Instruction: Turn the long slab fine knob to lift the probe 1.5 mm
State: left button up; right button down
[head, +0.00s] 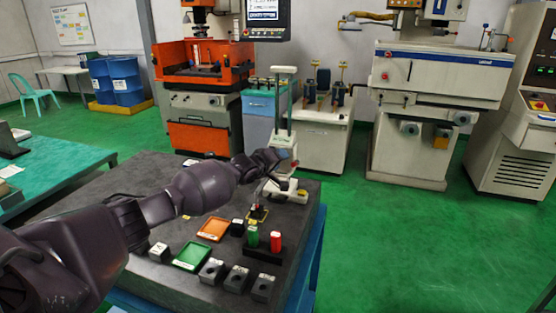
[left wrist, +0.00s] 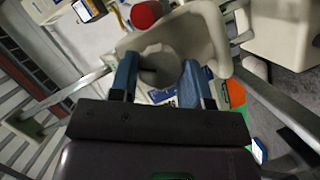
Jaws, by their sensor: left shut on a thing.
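A pale measuring stand with an upright column (head: 284,112) stands at the back right of the dark table. My left gripper (head: 270,158) reaches the stand's carriage from the left. In the left wrist view its two blue fingers (left wrist: 160,88) are on either side of a grey rounded knob (left wrist: 158,62), shut on it, inside a pale curved housing (left wrist: 205,28). A red round knob (left wrist: 145,14) shows just beyond. The probe tip and its gap to what lies below cannot be made out. My right gripper is in neither view.
The dark table (head: 115,180) carries an orange tray (head: 214,229), a green tray (head: 192,256), several grey blocks (head: 236,279), and a black holder with green and red cylinders (head: 276,241). Machines stand behind. Green floor to the right is clear.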

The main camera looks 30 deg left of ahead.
pick_arm(q)
jog(key=o, duration=0.6)
jog(key=shift+o, duration=0.2)
jog(key=shift+s, duration=0.1)
jog(key=d+v, duration=0.1)
jog(key=v, duration=0.9)
jog(key=shift+s+a, duration=0.3)
jog(key=shift+a, duration=0.2)
jog(key=shift+r, duration=0.1)
